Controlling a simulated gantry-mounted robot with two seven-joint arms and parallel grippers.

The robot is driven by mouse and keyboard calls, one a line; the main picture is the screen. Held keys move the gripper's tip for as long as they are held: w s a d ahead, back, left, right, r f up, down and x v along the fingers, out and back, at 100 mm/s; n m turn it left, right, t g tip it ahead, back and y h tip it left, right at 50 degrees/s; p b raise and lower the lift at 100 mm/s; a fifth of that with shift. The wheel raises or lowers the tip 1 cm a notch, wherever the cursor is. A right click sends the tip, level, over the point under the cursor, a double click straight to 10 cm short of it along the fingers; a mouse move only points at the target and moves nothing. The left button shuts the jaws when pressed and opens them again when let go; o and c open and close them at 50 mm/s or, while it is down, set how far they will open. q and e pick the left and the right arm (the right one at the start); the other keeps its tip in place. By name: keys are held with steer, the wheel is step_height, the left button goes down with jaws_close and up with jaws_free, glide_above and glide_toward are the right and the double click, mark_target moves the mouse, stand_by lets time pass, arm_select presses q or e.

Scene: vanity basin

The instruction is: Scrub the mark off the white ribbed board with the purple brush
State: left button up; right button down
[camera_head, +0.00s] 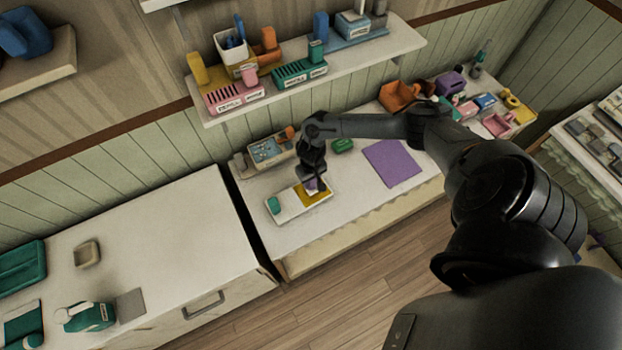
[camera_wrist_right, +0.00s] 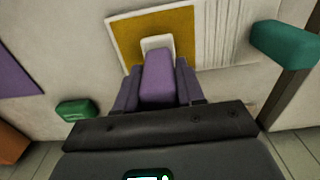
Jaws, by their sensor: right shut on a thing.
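The white ribbed board (camera_head: 292,205) lies on the counter, with a yellow-brown mark (camera_head: 318,197) over its right part. In the right wrist view the mark (camera_wrist_right: 128,40) is a framed patch, and the bare ribs (camera_wrist_right: 226,30) show to its right. My right gripper (camera_head: 314,178) is shut on the purple brush (camera_wrist_right: 158,80) and holds it over the mark. The brush's white end (camera_wrist_right: 157,44) shows against the patch; whether it presses on it I cannot tell. My left gripper is not in view.
A teal block (camera_head: 274,204) stands at the board's left end. A green block (camera_head: 343,146) and a flat purple mat (camera_head: 392,163) lie to the right. A tray (camera_head: 268,151) is behind. A loaded shelf (camera_head: 355,57) hangs above. A gap separates the left cabinet (camera_head: 180,250).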

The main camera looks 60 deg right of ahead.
steer(key=shift+s+d, duration=0.65)
steer(key=shift+d, duration=0.2)
steer(key=shift+w+a, duration=0.1)
steer(key=shift+a, duration=0.05)
steer(key=shift+w+a+r, duration=0.1)
steer(key=shift+w+a, duration=0.5)
steer(key=shift+a, duration=0.3)
steer(key=shift+s+d, duration=0.35)
steer(key=shift+d, duration=0.2)
steer(key=shift+s+d, duration=0.3)
steer(key=shift+d, duration=0.2)
steer(key=shift+a, duration=0.1)
